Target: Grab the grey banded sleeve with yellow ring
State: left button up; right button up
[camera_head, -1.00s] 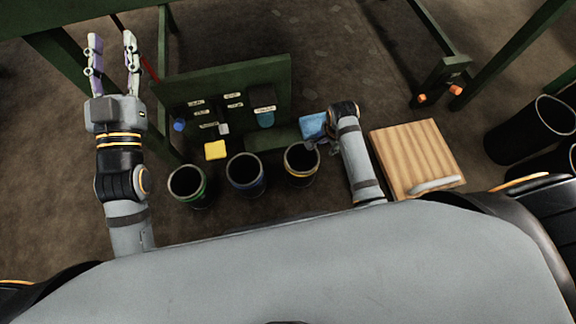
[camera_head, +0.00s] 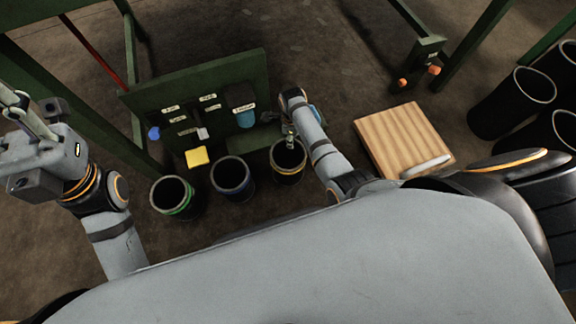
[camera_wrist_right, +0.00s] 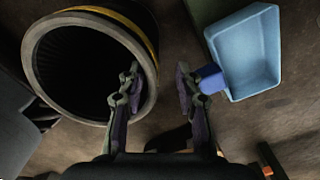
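The dark sleeve with the yellow ring (camera_head: 290,176) stands upright on the floor, rightmost of three in the head view. In the right wrist view its thick grey rim and yellow band (camera_wrist_right: 146,35) fill the upper left. My right gripper (camera_head: 289,140) is over its far rim. In the wrist view the right gripper (camera_wrist_right: 160,78) is open and empty. Its left finger overlaps the rim's right edge; whether it touches is unclear. Its right finger is outside, by a blue scoop. My left gripper (camera_head: 20,112) is raised at the left edge, its fingers partly cut off.
Green-ringed (camera_head: 173,197) and blue-ringed (camera_head: 233,179) sleeves stand to the left. The blue scoop (camera_wrist_right: 247,50) lies close to my right gripper. A green tool board (camera_head: 200,85) stands behind, a yellow block (camera_head: 197,157) before it. A wooden board (camera_head: 400,135) lies right.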

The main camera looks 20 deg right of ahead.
aim_at(279, 152)
jog(key=f+b, duration=0.4)
jog(key=f, duration=0.1)
jog(key=shift+s+a, duration=0.15)
jog(key=shift+s, duration=0.15)
grip_shut()
